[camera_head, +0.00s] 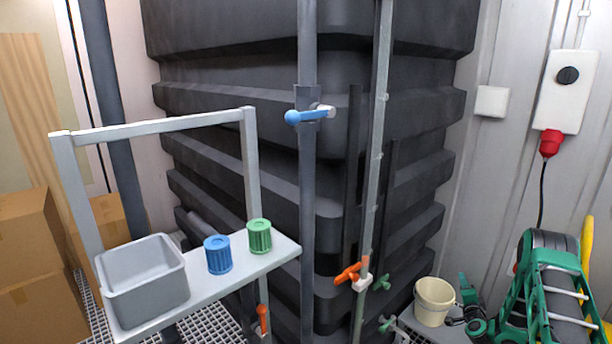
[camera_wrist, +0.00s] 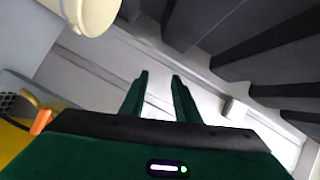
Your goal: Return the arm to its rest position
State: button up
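My gripper (camera_wrist: 160,78) shows in the wrist view as two dark green fingers reaching forward from a green and black body. The fingers stand apart with a clear gap. Nothing is between them; pale wall or panel surface shows behind.
A cream bucket (camera_head: 434,301) stands at lower right and also shows in the wrist view (camera_wrist: 90,12). A shelf (camera_head: 205,290) carries a grey bin (camera_head: 143,280), a blue filter (camera_head: 217,254) and a green filter (camera_head: 259,236). A large black tank (camera_head: 230,100) fills the middle.

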jog(key=w+a+r+n+g+y, duration=0.1)
jog(key=a+r+n+y, duration=0.15)
jog(key=r, duration=0.35)
jog(key=w+a+r+n+g+y, duration=0.1)
jog(key=a+r+n+y, duration=0.1)
jog(key=a+r+n, duration=0.3)
jog(key=s+a+r+n+g, duration=0.3)
jog(key=s+a+r+g, duration=0.1)
jog(key=s+r, duration=0.65)
jog(key=s+a+r+g, duration=0.3)
jog(key=s+r, duration=0.1)
jog(key=s, duration=1.1)
jog(key=s+a+r+g, duration=0.3)
jog(key=s+a+r, duration=0.1)
jog(key=s, duration=1.2)
jog(key=s+a+r+g+y, duration=0.1)
jog(key=s+a+r+g, duration=0.2)
jog(key=s, duration=1.3)
jog(key=shift+a+r+n+g, duration=0.45)
jog(key=shift+a+r, duration=0.1)
jog(key=shift+r, duration=0.4)
